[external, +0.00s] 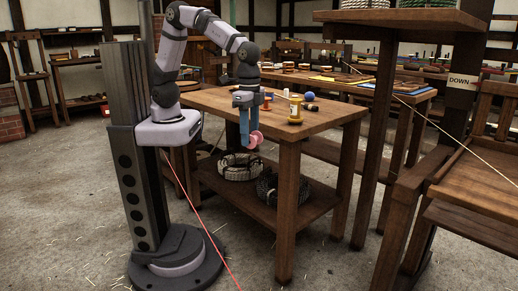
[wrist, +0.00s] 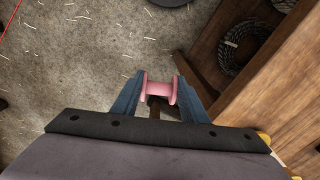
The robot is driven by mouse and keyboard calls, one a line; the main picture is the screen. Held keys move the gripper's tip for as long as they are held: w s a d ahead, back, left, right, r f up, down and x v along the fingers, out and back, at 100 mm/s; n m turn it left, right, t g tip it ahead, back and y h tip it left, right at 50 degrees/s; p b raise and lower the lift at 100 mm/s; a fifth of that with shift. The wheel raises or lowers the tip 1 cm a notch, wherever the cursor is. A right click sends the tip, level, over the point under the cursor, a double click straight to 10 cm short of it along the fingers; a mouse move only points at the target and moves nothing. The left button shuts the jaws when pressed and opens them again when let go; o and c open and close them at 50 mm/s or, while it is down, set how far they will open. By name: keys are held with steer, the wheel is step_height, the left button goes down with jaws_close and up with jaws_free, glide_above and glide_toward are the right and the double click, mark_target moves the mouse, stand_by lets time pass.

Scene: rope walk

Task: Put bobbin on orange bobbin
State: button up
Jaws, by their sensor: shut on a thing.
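A pink bobbin (wrist: 160,93) is held between the two blue fingers of my gripper (wrist: 158,92). In the external view the pink bobbin (external: 255,139) sticks out to the right of the gripper (external: 248,140), which points down off the near left edge of the wooden table (external: 318,121). The wrist view shows floor beneath the bobbin.
A blue ball (external: 309,96) and small items lie behind the yellow-orange bobbin. Rope coils (external: 240,166) rest on the shelf below. A taller wooden stand (external: 400,17) rises at right. The table's front right part is clear.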

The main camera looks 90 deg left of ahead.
steer(key=w+a+r+n+p, duration=0.1)
steer(key=a+r+n+p, duration=0.1)
steer(key=a+r+p, duration=0.4)
steer(key=w+a+r+n+p, duration=0.1)
steer(key=a+r+p, duration=0.5)
steer(key=a+p, duration=0.6)
steer(key=n+p, duration=0.1)
steer(key=p, duration=0.2)
steer(key=shift+w+n, duration=0.4)
steer(key=shift+a, duration=0.1)
steer(key=shift+s+a+r+n+b, duration=0.9)
steer(key=shift+a+n, duration=1.35)
steer(key=shift+a, duration=4.7)
steer(key=shift+s+a+r+n+b, duration=0.3)
steer(key=shift+s+a+n, duration=1.5)
steer(key=shift+a, duration=5.1)
steer(key=shift+n, duration=0.45)
steer(key=shift+w+f+p, duration=0.2)
steer(key=shift+f, duration=1.5)
steer(key=shift+w+f+p, duration=0.15)
steer(key=shift+f+p, duration=0.1)
steer(key=shift+f, duration=1.5)
steer(key=shift+w+f+p, duration=0.2)
steer(key=shift+f, duration=1.5)
steer(key=shift+f, duration=0.2)
